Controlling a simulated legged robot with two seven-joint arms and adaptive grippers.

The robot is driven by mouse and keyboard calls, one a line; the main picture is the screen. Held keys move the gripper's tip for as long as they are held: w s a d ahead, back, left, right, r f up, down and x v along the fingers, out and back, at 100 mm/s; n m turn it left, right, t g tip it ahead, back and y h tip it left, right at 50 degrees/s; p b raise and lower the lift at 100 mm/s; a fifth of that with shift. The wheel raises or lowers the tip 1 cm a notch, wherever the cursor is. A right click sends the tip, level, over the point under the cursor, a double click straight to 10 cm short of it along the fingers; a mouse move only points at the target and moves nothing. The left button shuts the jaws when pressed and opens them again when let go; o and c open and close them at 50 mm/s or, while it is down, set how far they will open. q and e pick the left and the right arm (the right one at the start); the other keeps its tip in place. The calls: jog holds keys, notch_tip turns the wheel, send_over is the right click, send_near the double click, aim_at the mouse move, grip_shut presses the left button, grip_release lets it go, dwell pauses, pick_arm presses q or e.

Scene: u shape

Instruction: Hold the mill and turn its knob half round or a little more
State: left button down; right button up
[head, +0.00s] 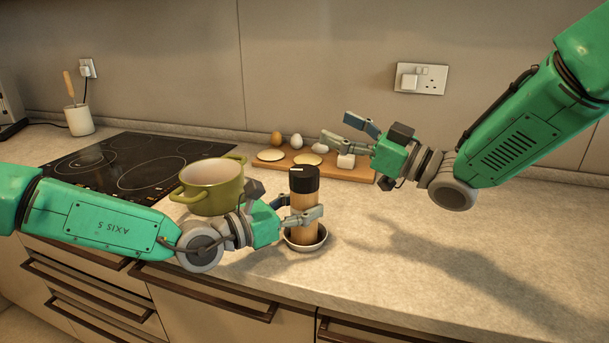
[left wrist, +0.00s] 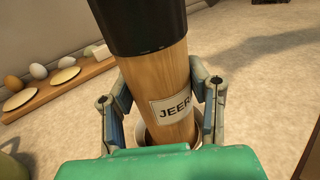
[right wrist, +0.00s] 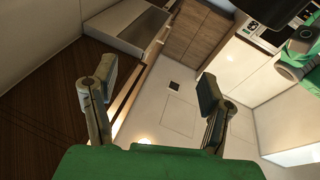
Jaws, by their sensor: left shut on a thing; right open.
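The mill (head: 304,213) stands upright with a light wooden body and a black knob (head: 304,180) on top. Its foot is in a small round dish (head: 321,238) on the counter. My left gripper (head: 302,215) is shut on the wooden body, below the knob. In the left wrist view the mill (left wrist: 162,72) is between the two fingers, with a label reading "JEER" facing me and the knob (left wrist: 140,22) cut off at the top. My right gripper (head: 343,127) is open and empty, up and to the right of the knob. The right wrist view does not show the mill.
A green pot (head: 211,188) stands close behind my left wrist, by the black hob (head: 120,165). A wooden board (head: 262,163) with eggs and pale discs lies at the back, below my right gripper. The counter (head: 450,260) to the right is clear.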

aim_at(305, 175)
jog(key=s+d+f+n+g, duration=0.2)
jog(key=s+d+f+g, duration=0.3)
jog(key=f+g, duration=0.25)
jog(key=shift+t, duration=0.25)
jog(key=x, duration=1.2)
jog(key=shift+w+f, duration=0.1)
jog(key=shift+f, duration=0.3)
jog(key=shift+d, duration=0.1)
jog(key=c, duration=1.2)
